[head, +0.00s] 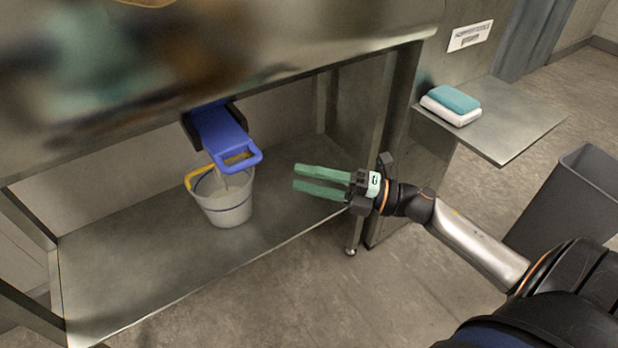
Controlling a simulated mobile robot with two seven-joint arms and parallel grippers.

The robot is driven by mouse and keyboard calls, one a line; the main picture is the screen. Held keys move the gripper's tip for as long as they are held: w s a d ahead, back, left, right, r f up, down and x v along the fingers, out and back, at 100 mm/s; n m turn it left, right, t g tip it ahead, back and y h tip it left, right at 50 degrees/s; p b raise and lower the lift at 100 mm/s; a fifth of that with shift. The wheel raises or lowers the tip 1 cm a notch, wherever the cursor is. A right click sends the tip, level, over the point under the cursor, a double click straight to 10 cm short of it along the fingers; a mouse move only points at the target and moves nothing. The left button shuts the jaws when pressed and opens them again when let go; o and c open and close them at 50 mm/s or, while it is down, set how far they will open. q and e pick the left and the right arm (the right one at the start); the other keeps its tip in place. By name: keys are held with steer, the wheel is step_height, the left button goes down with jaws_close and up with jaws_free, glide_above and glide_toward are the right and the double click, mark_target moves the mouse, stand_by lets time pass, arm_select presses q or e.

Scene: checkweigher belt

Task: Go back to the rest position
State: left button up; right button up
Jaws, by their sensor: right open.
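My right gripper (296,177) has two green fingers and is in the middle of the head view, reached out from the lower right. Its fingers are parallel, apart and empty, pointing left. They are to the right of a blue handle piece (222,137) and a bucket (229,206), with a gap to both. My left gripper is not in view.
The grey bucket with a yellow handle stands on the lower metal shelf (130,262), under the steel bench (300,40). A side shelf (510,128) holds a teal and white sponge-like block (452,104). A grey bin (575,205) stands at right. Floor lies open in front.

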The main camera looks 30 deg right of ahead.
arm_select(q)
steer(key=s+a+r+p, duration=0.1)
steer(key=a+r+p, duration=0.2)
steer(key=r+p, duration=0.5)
steer(key=p, duration=0.3)
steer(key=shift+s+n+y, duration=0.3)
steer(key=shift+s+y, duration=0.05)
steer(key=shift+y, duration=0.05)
arm_select(e)
steer(key=s+a+f+m+g+h, duration=0.1)
steer(key=s+f+m+h, duration=0.3)
steer(key=m, duration=0.5)
steer(key=s+a+f+m+g+h, duration=0.1)
steer(key=s+a+f+m+h, duration=0.3)
steer(key=f+m, duration=0.4)
steer(key=s+a+f+m+g+h, duration=0.2)
steer(key=s+f+m, duration=0.4)
steer(key=m, duration=0.3)
steer(key=shift+s+a+f+m+h, duration=0.15)
steer(key=shift+s+a+m+h, duration=0.25)
steer(key=shift+h, duration=0.5)
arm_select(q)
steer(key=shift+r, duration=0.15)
arm_select(e)
steer(key=shift+w, duration=0.1)
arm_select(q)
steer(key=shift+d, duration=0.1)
arm_select(e)
steer(key=shift+d, duration=0.15)
